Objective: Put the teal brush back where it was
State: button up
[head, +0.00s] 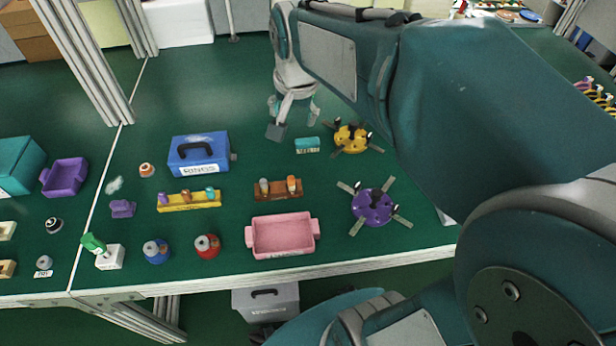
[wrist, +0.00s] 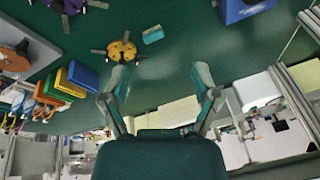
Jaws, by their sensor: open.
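The teal brush (head: 307,144) looks like a small teal block with a pale striped lower side. It lies on the green table left of a yellow round part with thin arms (head: 350,138). It also shows near the top of the wrist view (wrist: 153,35), beyond the fingertips. My gripper (head: 294,122) is open and empty, in the air behind and a little left of the brush in the head view. Its two spread fingers show in the wrist view (wrist: 160,82), with nothing between them. I cannot tell its exact height above the table.
A blue case (head: 205,165), a brown rack (head: 278,197), a yellow rack (head: 189,207), a pink tray (head: 283,251) and a purple armed part (head: 372,206) stand nearby. Red (head: 207,252) and blue (head: 157,257) containers sit near the front edge. Bare table lies between the blue case and the brush.

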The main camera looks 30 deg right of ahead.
jog(key=s+a+n+t, duration=0.1)
jog(key=s+a+n, duration=0.1)
jog(key=s+n, duration=0.2)
jog(key=s+a+f+n+t, duration=0.1)
jog(key=s+n, duration=0.2)
jog(key=s, duration=0.7)
jog(key=shift+a+f+n, duration=0.2)
jog(key=shift+a+n, duration=0.2)
